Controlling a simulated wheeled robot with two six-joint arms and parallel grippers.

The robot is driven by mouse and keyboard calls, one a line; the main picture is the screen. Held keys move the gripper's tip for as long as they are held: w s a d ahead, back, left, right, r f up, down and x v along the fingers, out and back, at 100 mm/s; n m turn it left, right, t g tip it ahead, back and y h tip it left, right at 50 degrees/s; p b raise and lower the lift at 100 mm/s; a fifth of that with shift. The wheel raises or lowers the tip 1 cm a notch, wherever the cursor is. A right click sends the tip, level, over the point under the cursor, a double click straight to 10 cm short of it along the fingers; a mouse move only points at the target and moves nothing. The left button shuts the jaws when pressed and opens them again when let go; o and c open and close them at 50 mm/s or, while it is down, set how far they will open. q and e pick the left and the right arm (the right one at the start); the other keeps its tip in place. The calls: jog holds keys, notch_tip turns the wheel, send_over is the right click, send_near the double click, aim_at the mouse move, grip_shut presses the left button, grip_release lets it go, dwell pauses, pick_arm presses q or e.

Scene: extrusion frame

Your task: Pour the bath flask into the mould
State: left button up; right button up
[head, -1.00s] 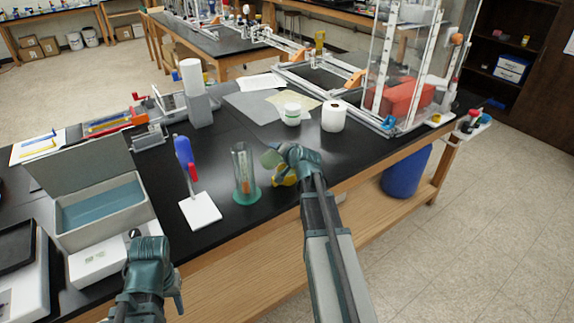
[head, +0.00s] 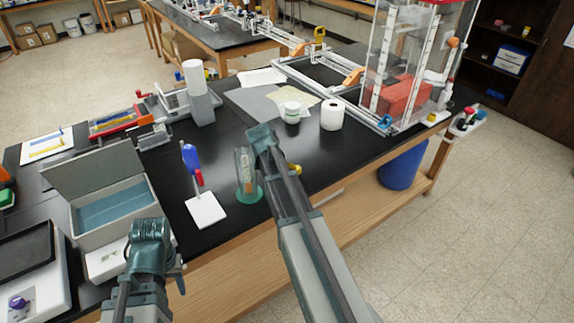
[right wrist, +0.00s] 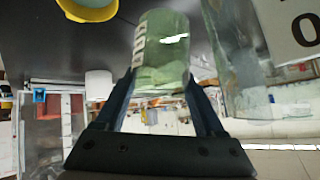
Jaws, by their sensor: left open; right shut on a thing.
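My right gripper (head: 262,138) is over the bench, just above and right of a clear glass cylinder (head: 243,180) on a green base. In the right wrist view its fingers (right wrist: 165,95) are shut on a pale green, see-through flask (right wrist: 163,50) with white marks on its side. The flask's mouth and its contents cannot be made out. A yellow round dish (right wrist: 88,8), perhaps the mould, shows at the top left there. In the head view only a bit of yellow (head: 295,169) shows beside my right arm. My left gripper (head: 150,230) is open and empty near the grey box.
A grey open box (head: 120,213) with a blue inside stands at the left. A white stand (head: 206,210) with a blue and red tool is left of the cylinder. The bench's front edge is close.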

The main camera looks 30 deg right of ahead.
pick_arm(q)
jog(key=shift+r+p, duration=1.3)
jog(key=shift+r, duration=0.3)
pick_arm(e)
jog(key=shift+w+a+r+n+g+h, duration=0.15)
jog(key=shift+w+a+r+g+h, duration=0.1)
jog(key=shift+r, duration=0.25)
jog(key=shift+w+a+r+n+g+h, duration=0.2)
jog(key=shift+a+r, duration=0.1)
jog(key=shift+r, duration=0.15)
jog(key=shift+w+a+r+n+g+h, duration=0.15)
jog(key=shift+w+a+r+h, duration=0.1)
jog(key=shift+r, duration=0.25)
pick_arm(q)
notch_tip(320, 180, up, 5)
jog(key=p, duration=0.5)
pick_arm(e)
notch_tip(320, 180, up, 5)
